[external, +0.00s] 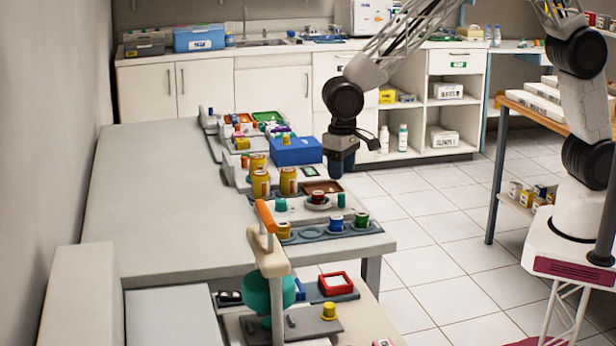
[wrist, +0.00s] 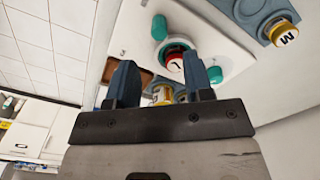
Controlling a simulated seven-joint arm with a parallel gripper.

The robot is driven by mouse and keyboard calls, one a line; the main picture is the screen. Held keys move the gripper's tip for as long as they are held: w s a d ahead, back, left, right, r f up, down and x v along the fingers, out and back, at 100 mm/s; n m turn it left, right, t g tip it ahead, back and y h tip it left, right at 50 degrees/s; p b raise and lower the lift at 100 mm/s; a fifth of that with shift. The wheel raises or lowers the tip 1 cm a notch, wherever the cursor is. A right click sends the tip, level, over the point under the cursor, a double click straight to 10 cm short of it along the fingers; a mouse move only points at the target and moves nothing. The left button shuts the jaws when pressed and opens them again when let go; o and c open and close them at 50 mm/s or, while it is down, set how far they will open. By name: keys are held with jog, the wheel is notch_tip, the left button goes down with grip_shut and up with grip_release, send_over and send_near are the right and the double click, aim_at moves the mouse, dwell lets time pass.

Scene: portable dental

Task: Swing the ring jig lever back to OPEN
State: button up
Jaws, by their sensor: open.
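A pale jig plate (external: 296,213) lies near the right front of the long table; it also shows in the wrist view (wrist: 130,32). A red-topped piece (external: 318,197) sits in a round seat on it, also in the wrist view (wrist: 174,64). Two teal knobs flank the seat: one teal knob (external: 281,204) to the left, another (external: 341,200) to the right. I cannot tell which part is the lever, and no OPEN mark is readable. My gripper (external: 338,176) is open and empty, pointing down above and slightly behind the plate. Its fingers (wrist: 160,62) frame part of the plate's edge.
Yellow jars (external: 260,183) and a blue box (external: 296,151) stand behind the plate. A dark rack (external: 310,235) with several capped pieces lies in front. An orange-topped post (external: 265,216) rises nearer the camera. The table's left side is clear.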

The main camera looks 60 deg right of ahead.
aim_at(341, 195)
jog(key=shift+f, duration=0.1)
jog(key=shift+f, duration=3.8)
grip_shut()
